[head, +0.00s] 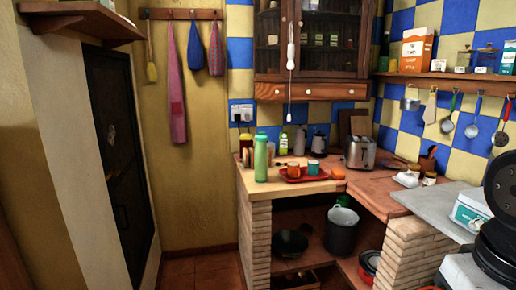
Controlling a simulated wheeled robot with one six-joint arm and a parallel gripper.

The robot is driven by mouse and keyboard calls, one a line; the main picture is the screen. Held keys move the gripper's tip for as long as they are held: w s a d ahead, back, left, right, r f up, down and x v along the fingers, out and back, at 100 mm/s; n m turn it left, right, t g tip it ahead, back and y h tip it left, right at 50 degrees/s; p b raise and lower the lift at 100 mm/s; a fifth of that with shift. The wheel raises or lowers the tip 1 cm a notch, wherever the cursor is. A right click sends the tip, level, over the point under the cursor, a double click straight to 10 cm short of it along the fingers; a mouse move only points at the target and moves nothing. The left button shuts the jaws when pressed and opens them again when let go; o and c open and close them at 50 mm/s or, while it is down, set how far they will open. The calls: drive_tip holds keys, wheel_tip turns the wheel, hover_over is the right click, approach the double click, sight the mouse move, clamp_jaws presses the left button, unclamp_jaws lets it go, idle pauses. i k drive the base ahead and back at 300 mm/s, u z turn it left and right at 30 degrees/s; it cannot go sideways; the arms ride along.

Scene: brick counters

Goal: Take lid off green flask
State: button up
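The green flask (261,162) stands upright near the left front corner of the wooden counter (250,185). A red tray (303,176) with an orange cup (293,170) and a teal cup (313,167) is just right of the flask. My gripper is not in view. Dark and pale parts at the right edge look like my own arm, well away from the flask.
Behind the flask are a green-labelled bottle (283,143) and a toaster (360,152). A grey slab with a white and teal box (470,209) is at right. Open floor (202,268) lies left of the brick support (257,240). Pots sit below the counter.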

sight(261, 137)
drive_tip(key=u, duration=0.2)
drive_tip(key=i, duration=2.15)
drive_tip(key=u, duration=0.25)
